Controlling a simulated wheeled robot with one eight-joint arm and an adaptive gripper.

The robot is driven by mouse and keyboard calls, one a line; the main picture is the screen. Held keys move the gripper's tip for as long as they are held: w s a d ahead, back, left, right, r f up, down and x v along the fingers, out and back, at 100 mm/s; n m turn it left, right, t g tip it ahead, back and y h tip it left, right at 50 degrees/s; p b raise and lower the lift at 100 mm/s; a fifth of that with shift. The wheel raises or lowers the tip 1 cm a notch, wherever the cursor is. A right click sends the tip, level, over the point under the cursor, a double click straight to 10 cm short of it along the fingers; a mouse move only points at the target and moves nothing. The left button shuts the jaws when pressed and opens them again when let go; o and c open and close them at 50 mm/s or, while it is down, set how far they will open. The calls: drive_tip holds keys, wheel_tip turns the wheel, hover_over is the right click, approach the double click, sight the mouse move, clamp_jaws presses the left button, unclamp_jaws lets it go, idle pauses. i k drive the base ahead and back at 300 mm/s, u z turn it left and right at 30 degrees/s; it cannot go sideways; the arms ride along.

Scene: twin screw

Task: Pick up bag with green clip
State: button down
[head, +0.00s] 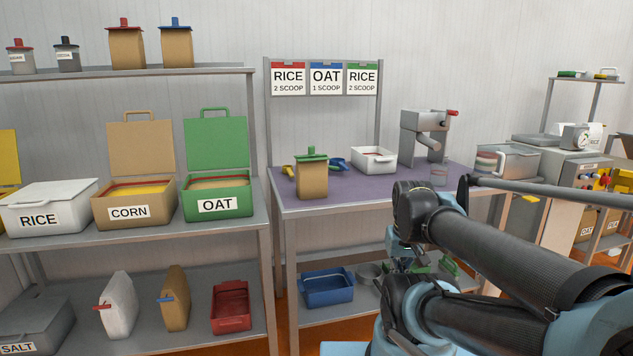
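A tan paper bag (312,182) stands upright near the front left of the purple-topped table (375,196). A green clip (311,154) closes its top. My arm is folded on the right side of the head view, in front of the table. My gripper (406,262) seems to be at the small dark part below the table's front edge, mostly hidden by my arm links. It is to the right of the bag, apart from it, and its fingers cannot be made out.
A white tub (373,163), a yellow scoop (287,171) and a blue scoop (338,164) lie behind the bag. A grey press (424,136) stands right. An open green OAT box (218,196) is on the left shelf. Table space just right of the bag is clear.

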sight(311, 177)
drive_tip(key=k, duration=1)
drive_tip(key=z, duration=1.05)
drive_tip(key=i, duration=1.6)
drive_tip(key=u, duration=1.15)
